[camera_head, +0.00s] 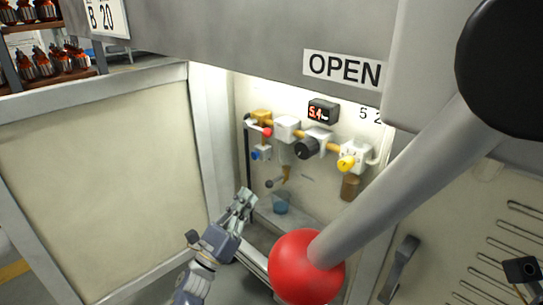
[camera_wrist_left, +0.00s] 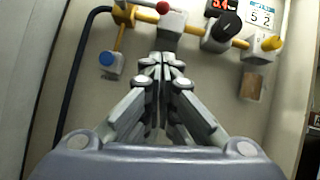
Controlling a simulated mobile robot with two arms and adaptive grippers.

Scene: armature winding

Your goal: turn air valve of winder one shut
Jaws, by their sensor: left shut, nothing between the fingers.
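A row of air fittings is mounted on the cream back wall of an open cabinet. At its left end is a brass valve (camera_head: 261,116) with a red knob (camera_head: 267,131); the red knob also shows at the top of the left wrist view (camera_wrist_left: 163,7). A blue button (camera_head: 255,156) sits below it. To the right are a white block (camera_head: 287,128), a black knob (camera_head: 306,149) and a yellow knob (camera_head: 347,163). My left gripper (camera_head: 245,194) is shut and empty, below the fittings. In the left wrist view its fingertips (camera_wrist_left: 163,57) appear just under the white block.
A red display (camera_head: 322,111) sits above the fittings. A large red ball (camera_head: 306,266) on a thick grey bar (camera_head: 410,180) crosses the foreground right of my left gripper. The cabinet's left panel (camera_head: 100,180) and the header with an OPEN sign (camera_head: 343,69) bound the opening.

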